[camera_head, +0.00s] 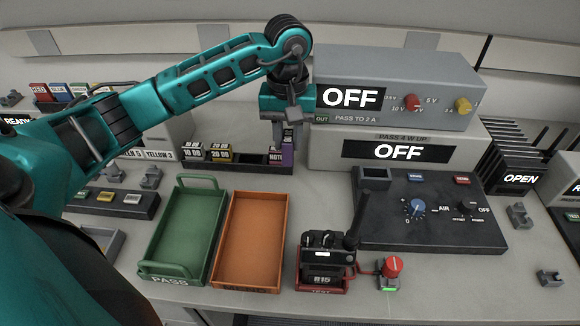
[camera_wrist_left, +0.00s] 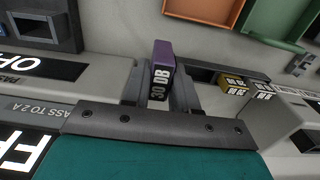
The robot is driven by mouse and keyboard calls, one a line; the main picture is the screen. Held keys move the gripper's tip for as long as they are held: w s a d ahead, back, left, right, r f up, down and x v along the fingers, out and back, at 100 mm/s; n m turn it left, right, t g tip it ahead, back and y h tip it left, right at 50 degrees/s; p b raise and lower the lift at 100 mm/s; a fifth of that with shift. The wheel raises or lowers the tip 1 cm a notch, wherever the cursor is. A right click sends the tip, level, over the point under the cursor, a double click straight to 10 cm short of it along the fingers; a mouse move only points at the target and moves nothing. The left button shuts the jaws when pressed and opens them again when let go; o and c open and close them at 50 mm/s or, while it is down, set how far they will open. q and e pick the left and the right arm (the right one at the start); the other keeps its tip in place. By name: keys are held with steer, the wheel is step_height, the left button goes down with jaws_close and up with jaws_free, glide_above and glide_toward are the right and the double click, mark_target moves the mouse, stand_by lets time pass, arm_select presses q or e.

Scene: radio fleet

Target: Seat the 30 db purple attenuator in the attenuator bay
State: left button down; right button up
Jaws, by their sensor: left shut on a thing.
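My left gripper (camera_head: 290,132) is shut on the purple attenuator (camera_head: 288,156), at the right end of a dark rack. In the left wrist view the purple attenuator (camera_wrist_left: 163,62) shows its "30 DB" label between the fingers of the left gripper (camera_wrist_left: 168,88). The rack (camera_head: 262,169) holds several other labelled blocks, among them white "10 DB" blocks (camera_head: 192,153) and yellow "20 DB" blocks (camera_head: 220,154). Whether the purple block touches the rack is hard to tell. I cannot tell which thing is the attenuator bay. My right gripper is not in view.
A green PASS tray (camera_head: 215,236) and an orange tray (camera_head: 250,240) lie in front. Power units (camera_head: 400,80) stand to the right of the gripper. A dark control panel (camera_head: 385,235), a red-based radio (camera_head: 322,262) and a red button (camera_head: 392,266) are at right.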

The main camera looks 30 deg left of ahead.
arm_select(q)
step_height(320, 180, down, 8)
steer(key=shift+f, duration=0.25)
steer(key=shift+f+b, duration=0.2)
steer(key=shift+b, duration=0.1)
steer(key=c, duration=0.9)
jaws_free()
steer(key=shift+r, duration=0.15)
